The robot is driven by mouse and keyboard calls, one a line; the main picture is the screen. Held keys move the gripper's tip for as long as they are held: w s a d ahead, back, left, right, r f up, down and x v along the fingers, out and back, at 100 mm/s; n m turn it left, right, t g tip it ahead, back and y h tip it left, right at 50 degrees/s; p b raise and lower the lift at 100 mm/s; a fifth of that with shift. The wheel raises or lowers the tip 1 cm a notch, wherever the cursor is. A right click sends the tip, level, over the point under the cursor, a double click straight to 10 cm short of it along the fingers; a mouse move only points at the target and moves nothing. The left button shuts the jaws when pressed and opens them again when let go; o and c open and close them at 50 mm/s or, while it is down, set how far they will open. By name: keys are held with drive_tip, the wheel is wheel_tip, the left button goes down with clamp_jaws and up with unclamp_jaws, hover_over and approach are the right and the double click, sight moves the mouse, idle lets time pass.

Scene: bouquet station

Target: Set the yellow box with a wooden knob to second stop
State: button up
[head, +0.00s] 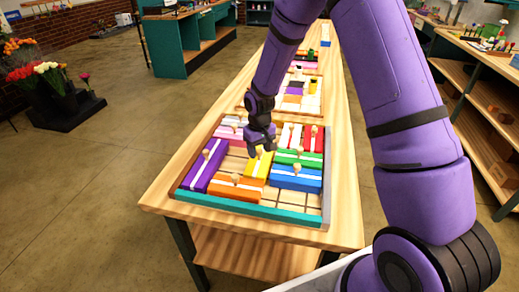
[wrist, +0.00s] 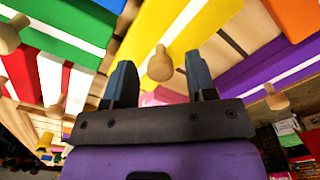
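The yellow box (head: 258,166) lies in the wooden tray (head: 325,207), between the purple and green boxes. It has a white stripe and a wooden knob. In the wrist view the yellow box (wrist: 185,30) runs diagonally, and its wooden knob (wrist: 160,64) shows between my two fingers. My gripper (head: 262,150) is over the yellow box's far end in the head view. In the wrist view my gripper (wrist: 160,82) has its fingers apart, with the knob beyond or between the tips. I cannot tell whether either finger touches the knob.
Around it lie a purple box (head: 206,166), an orange box (head: 236,187), a blue box (head: 296,178), a green box (head: 299,158) and red-and-white boxes (head: 307,138). Bare slatted cells show at the tray's front right (head: 290,200). A second tray (head: 296,88) stands farther back.

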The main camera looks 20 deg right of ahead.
wheel_tip(320, 180, up, 11)
idle(0.7)
idle(0.3)
drive_tip(key=s+d+r+m+t, duration=0.1)
drive_tip(key=s+d+r, duration=0.1)
drive_tip(key=s+r, duration=0.6)
drive_tip(key=s+d+r+t, duration=0.2)
drive_tip(key=s+r, duration=0.4)
drive_tip(key=r, duration=0.5)
drive_tip(key=s+r+t, duration=0.1)
drive_tip(key=s+r, duration=0.1)
drive_tip(key=s, duration=0.7)
drive_tip(key=s+d+r+m+t, duration=0.1)
drive_tip(key=s+r, duration=0.2)
drive_tip(key=s, duration=0.7)
drive_tip(key=shift+d+r, duration=0.2)
drive_tip(key=shift+d, duration=0.1)
